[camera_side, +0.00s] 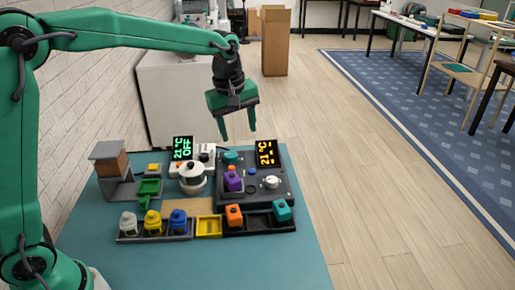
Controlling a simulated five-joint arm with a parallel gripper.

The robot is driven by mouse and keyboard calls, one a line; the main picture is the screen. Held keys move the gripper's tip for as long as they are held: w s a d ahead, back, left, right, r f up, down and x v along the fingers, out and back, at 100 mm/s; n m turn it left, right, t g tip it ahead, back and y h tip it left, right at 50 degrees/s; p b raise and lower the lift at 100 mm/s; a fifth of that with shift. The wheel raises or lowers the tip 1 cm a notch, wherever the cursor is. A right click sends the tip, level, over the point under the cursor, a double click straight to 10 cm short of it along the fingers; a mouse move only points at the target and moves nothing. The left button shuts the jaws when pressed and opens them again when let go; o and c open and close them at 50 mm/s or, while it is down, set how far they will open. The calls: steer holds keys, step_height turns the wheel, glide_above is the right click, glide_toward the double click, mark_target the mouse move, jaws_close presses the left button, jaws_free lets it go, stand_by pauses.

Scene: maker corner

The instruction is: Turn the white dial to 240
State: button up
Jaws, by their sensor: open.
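The white dial (271,182) sits on the right part of a dark control panel (285,196), on the teal table. Its pointer and scale marks are too small to read. A display (267,153) at the back of the panel shows yellow characters that look like 21 °C, with smaller marks below. My gripper (238,136) is open and empty, pointing down. In the picture it appears above the back of the panel, up and to the left of the dial, apart from it.
A purple block (233,181) stands on the panel, left of the dial. A white round pot (193,178) and a green-lit display (182,148) are farther left. A front rack holds an orange block (234,215), a teal block (282,210) and several bottles. The table's front is clear.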

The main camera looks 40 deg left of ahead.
mark_target(272, 179)
steer(key=w+d+f+n, duration=0.1)
steer(key=w+f+n, duration=0.1)
steer(key=w+f, duration=0.1)
steer(key=w+d+f+n+g, duration=0.1)
steer(key=w+d+f, duration=0.1)
steer(key=w+f, duration=0.1)
steer(key=w+d+f+n, duration=0.1)
steer(key=w+f+n, duration=0.1)
steer(key=f, duration=0.3)
steer(key=shift+w+d+f+n+g, duration=0.2)
steer(key=shift+w+n+g, duration=0.1)
steer(key=shift+w+g, duration=0.15)
steer(key=shift+f, duration=0.1)
steer(key=shift+f, duration=3.75)
steer(key=c, duration=1)
